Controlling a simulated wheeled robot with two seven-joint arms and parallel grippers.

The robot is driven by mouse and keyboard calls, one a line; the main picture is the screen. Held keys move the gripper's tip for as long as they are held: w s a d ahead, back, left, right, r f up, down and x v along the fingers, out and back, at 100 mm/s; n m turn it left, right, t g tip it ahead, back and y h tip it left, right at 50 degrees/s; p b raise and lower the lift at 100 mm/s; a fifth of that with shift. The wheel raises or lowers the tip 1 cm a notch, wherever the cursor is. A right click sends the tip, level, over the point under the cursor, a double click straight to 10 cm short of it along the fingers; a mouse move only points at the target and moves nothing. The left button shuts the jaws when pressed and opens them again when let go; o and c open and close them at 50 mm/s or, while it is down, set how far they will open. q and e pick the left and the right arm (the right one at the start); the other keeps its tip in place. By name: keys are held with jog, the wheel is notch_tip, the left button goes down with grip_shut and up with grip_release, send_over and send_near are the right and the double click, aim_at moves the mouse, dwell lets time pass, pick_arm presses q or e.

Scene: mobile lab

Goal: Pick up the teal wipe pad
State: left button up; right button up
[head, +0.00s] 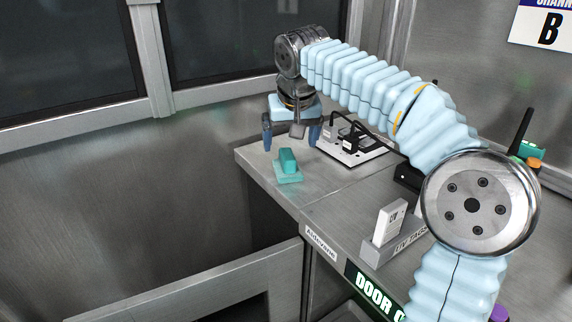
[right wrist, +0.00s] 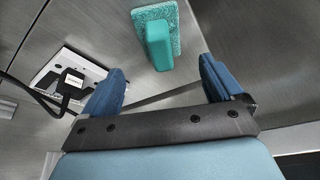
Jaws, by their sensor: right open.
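The teal wipe pad (head: 288,174) lies near the left front corner of the metal bench, with a block-shaped grip standing up on its flat base. It also shows in the right wrist view (right wrist: 157,40) at the top, beyond the fingertips. My right gripper (head: 291,138) is open and empty, above the bench and just behind the pad in the head view. Its two blue fingers (right wrist: 161,76) are spread wide in the right wrist view, apart from the pad. My left gripper is not in view.
A white board with a black cabled device (head: 352,145) sits right of the pad. A UV tags holder (head: 386,228) stands nearer on the bench (head: 255,158). The bench's left edge is close to the pad. A wall with dark windows rises behind.

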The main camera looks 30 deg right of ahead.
aim_at(287, 153)
jog(key=x, duration=0.7)
jog(key=shift+w+f, duration=0.15)
jog(key=shift+c, duration=0.2)
jog(key=c, duration=1.2)
